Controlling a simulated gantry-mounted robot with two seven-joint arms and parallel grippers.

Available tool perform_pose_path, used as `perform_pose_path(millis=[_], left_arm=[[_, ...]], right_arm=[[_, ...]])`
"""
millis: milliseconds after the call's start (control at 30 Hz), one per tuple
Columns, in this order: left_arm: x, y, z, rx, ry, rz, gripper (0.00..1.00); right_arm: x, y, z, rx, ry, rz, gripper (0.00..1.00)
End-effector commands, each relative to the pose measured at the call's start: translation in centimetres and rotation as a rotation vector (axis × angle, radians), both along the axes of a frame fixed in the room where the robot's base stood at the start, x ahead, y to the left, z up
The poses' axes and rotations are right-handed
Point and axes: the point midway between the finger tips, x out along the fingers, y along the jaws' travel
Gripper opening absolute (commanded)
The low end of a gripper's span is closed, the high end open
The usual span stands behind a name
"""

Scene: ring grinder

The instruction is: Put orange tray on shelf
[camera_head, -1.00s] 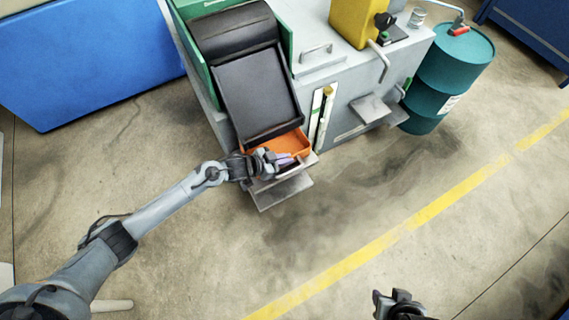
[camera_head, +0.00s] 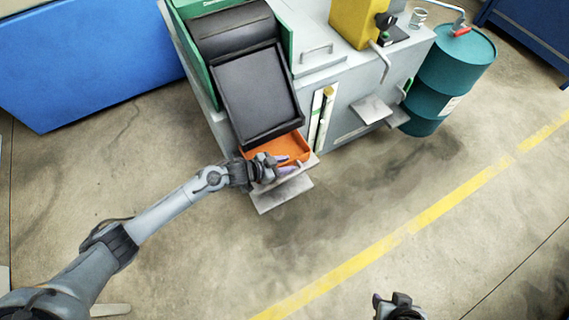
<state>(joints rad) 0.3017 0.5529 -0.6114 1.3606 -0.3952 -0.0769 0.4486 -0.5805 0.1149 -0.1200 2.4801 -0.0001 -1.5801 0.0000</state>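The orange tray (camera_head: 292,147) sits at the lower end of the black chute, on or just above a narrow grey shelf (camera_head: 308,166) on the front of the machine. The chute's lower edge hides the tray's back part. My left gripper (camera_head: 287,164) is at the tray's near front edge. Its two purple-tipped fingers show apart, one over the tray's edge and one below it. I cannot tell whether they touch it. My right gripper (camera_head: 397,300) is at the bottom edge, far from the tray, and only partly in view.
The black chute (camera_head: 255,92) slopes down above the tray. A lower grey plate (camera_head: 281,194) juts out under the shelf, and another plate (camera_head: 371,108) juts out to the right. A teal barrel (camera_head: 450,75) stands right of the machine. The floor in front is clear.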

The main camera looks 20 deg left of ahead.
Motion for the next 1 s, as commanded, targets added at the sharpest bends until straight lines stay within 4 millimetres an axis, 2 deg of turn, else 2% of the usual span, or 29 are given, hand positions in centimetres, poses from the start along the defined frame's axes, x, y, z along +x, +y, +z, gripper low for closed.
perform_pose_path(millis=[133,267,700,1000], left_arm=[[0.0,0.0,0.5,0.001,-0.001,0.0,0.34],[-0.9,0.8,1.1,0.002,0.001,0.001,0.34],[-6.1,5.0,4.8,0.002,0.003,-0.001,0.34],[-8.0,6.5,6.0,0.0,0.0,0.0,0.34]], right_arm=[[0.0,0.0,0.2,0.0,0.0,-0.001,0.43],[0.0,0.0,1.1,0.0,0.0,0.0,0.43],[0.0,-0.2,4.8,-0.008,0.0,0.006,0.43],[0.0,-0.2,5.8,-0.008,0.0,0.006,0.43]])
